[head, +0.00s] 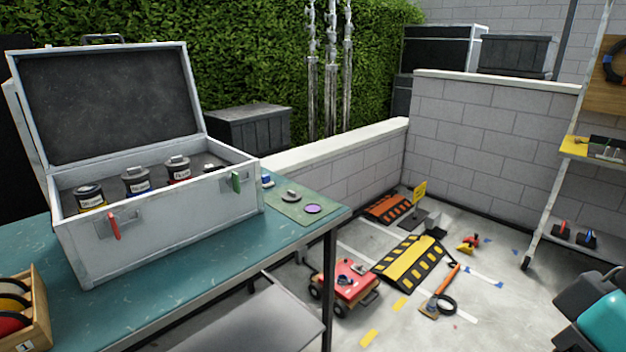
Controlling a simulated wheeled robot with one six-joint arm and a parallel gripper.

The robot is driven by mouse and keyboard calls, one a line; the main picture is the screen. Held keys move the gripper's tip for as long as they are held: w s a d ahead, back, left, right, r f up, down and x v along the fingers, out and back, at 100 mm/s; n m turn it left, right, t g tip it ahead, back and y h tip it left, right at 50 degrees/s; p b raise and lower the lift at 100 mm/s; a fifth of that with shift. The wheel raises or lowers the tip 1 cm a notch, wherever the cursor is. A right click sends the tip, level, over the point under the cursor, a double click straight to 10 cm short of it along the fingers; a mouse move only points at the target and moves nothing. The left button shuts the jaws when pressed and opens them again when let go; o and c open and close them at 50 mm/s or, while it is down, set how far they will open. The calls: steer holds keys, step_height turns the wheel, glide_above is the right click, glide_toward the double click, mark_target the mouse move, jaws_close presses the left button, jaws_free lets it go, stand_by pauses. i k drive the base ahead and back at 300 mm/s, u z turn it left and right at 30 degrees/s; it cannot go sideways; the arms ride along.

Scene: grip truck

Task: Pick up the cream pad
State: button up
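A wooden box (42,312) stands at the near left end of the teal workbench (180,288), cut off by the picture's left edge. Several round pads stand in a row in it. The rearmost pad (14,286) looks pale cream or tan, a yellow one (12,303) is in front of it, and a red one (10,322) is nearest. I cannot be sure of the cream pad's exact shade. My gripper is not in view; only a teal and dark part, probably of my arm, shows at the lower right.
An open grey case (160,228) with several dark canisters stands on the bench. A green mat (300,205) with small parts lies right of it. On the floor are a red cart (345,285), a yellow-black ramp (410,262) and tools. A shelf rack stands at right.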

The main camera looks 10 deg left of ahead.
mark_target(267, 183)
steer(key=z, duration=0.05)
steer(key=i, duration=2.25)
steer(key=u, duration=2.85)
steer(key=i, duration=0.5)
steer(key=u, duration=0.1)
